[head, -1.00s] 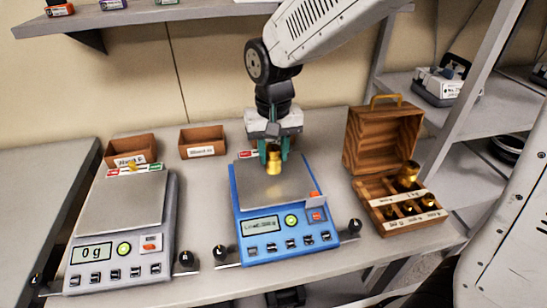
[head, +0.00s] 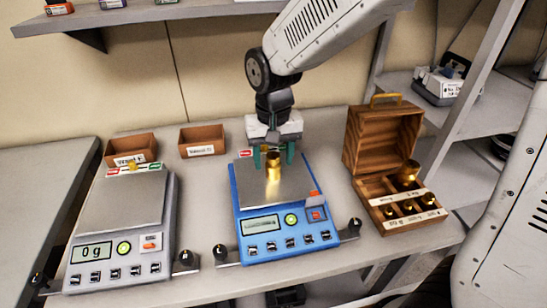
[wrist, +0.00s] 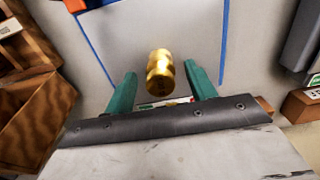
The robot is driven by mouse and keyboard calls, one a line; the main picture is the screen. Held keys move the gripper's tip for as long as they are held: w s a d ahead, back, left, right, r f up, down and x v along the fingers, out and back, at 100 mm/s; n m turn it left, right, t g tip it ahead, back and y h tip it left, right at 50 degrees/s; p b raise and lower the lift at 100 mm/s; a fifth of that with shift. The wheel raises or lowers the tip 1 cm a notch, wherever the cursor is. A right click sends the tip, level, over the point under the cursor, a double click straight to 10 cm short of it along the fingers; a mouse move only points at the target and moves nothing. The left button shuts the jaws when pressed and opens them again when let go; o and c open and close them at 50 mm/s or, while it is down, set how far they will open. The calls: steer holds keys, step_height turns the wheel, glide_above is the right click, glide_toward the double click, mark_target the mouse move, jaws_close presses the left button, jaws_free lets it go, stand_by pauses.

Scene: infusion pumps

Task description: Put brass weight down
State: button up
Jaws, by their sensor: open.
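The brass weight (head: 274,167) stands upright on the metal pan (head: 262,192) of the blue scale (head: 243,228). My gripper (head: 273,154) is open just behind and above it, its two green fingers spread apart. In the wrist view the brass weight (wrist: 160,72) shows between the fingers' tips, with a gap on both sides. Its base is partly hidden in that view. The text on the blue scale's display (head: 261,225) is too small to read.
A grey scale (head: 120,230) reading 0 g stands at the left. An open wooden box (head: 384,140) with more brass weights stands at the right. Two small brown bins (head: 203,141) sit behind the scales. A shelf (head: 200,12) is above.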

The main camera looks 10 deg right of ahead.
mark_target(274, 156)
step_height(274, 156, up, 12)
steer(key=s+d, duration=0.8)
steer(key=s, duration=0.2)
steer(key=s+d+f+t, duration=0.1)
steer(key=s+d, duration=0.6)
steer(key=s, duration=0.3)
steer(key=shift+s+d, duration=0.35)
steer(key=shift+d, duration=0.05)
stand_by(1.2)
